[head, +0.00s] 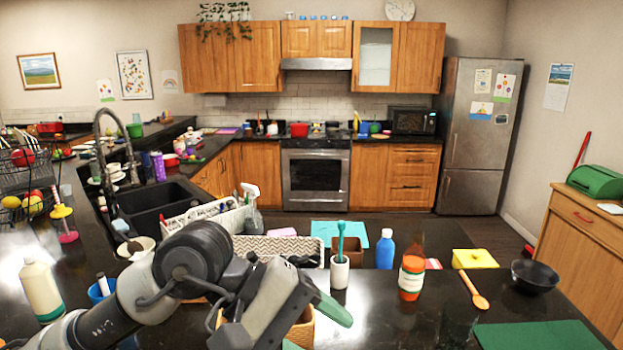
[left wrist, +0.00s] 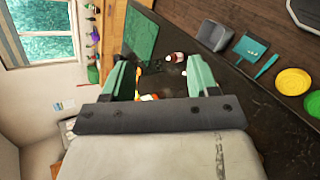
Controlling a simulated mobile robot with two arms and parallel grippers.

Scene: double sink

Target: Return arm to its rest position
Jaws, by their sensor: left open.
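My left arm (head: 185,275) comes in from the lower left of the head view and reaches over the dark counter. Its gripper (head: 322,312) is at the bottom middle, with a green finger showing at its right end. In the left wrist view the gripper's two green fingers (left wrist: 160,75) stand apart with a wide gap, and nothing is held between them. The gripper partly covers a brown basket (head: 303,328) in the head view. My right gripper is in neither view.
A white cup with a teal brush (head: 340,272), a blue bottle (head: 385,250), an orange bottle (head: 411,277) and a black bowl (head: 535,275) stand right of the gripper. A cream bottle (head: 40,288) stands left of my arm. The double sink (head: 160,203) lies behind.

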